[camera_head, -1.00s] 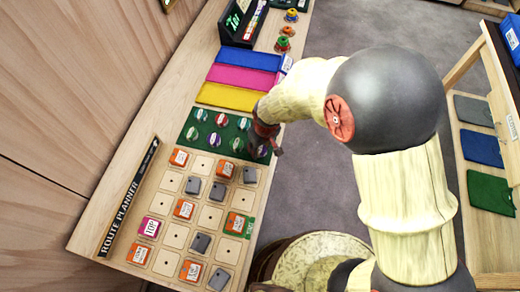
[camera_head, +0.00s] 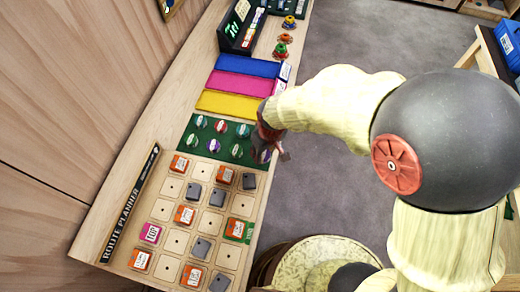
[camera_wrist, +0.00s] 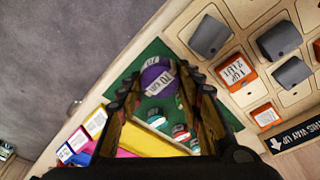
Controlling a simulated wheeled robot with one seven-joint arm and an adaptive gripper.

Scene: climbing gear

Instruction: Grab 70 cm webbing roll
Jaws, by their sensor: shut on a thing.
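The 70 cm webbing roll is purple with a white label reading "70 cm"; in the wrist view the roll (camera_wrist: 152,72) sits between the fingertips of my gripper (camera_wrist: 160,84). My gripper is shut on it. In the head view my gripper (camera_head: 268,146) is over the right end of the green mat (camera_head: 203,140), and the roll is mostly hidden there. I cannot tell whether the roll touches the mat. Several other rolls with white labels stand on the mat, some showing green and red in the wrist view (camera_wrist: 180,132).
The route planner board (camera_head: 176,240) with orange, grey and pink blocks lies in front of the mat. Yellow (camera_head: 229,103), pink (camera_head: 241,83) and blue (camera_head: 247,66) strips lie behind it. The bench's right edge is close to my gripper, with open floor (camera_head: 330,190) beyond.

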